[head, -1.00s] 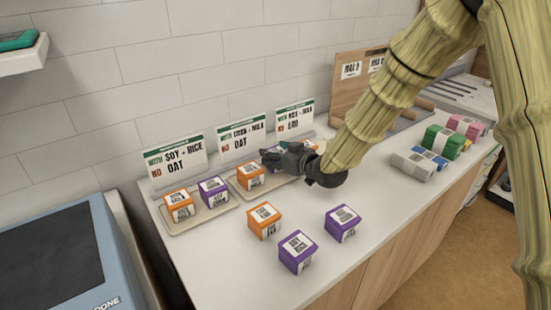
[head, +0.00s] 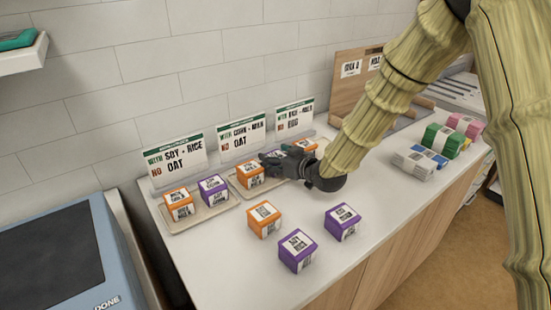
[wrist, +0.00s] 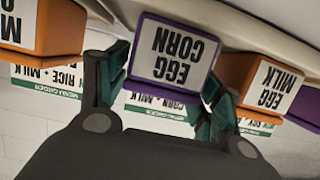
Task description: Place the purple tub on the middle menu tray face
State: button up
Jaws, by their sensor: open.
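A purple tub marked EGG CORN (wrist: 172,52) shows upside down in the wrist view, between the two spread fingers of my gripper (wrist: 160,95). It appears to sit on the middle tray (head: 241,194), beside an orange tub marked EGG MILK (wrist: 268,88). In the head view my gripper (head: 268,163) is at the middle tray, open, and mostly hides this purple tub. The middle menu sign (head: 241,138) reads with corn and milk, no oat. I cannot tell whether a finger touches the tub.
The left tray (head: 208,216) holds an orange and a purple tub. An orange tub (head: 305,146) stands at the right sign. An orange tub (head: 264,219) and two purple tubs (head: 297,251) (head: 342,222) stand on the counter's front. Coloured boxes (head: 441,142) stand at right.

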jog(key=b+v, duration=0.1)
jog(key=v, duration=0.6)
jog(key=shift+s+d+r, duration=0.1)
jog(key=shift+s+d, duration=0.05)
jog(key=shift+s, duration=0.1)
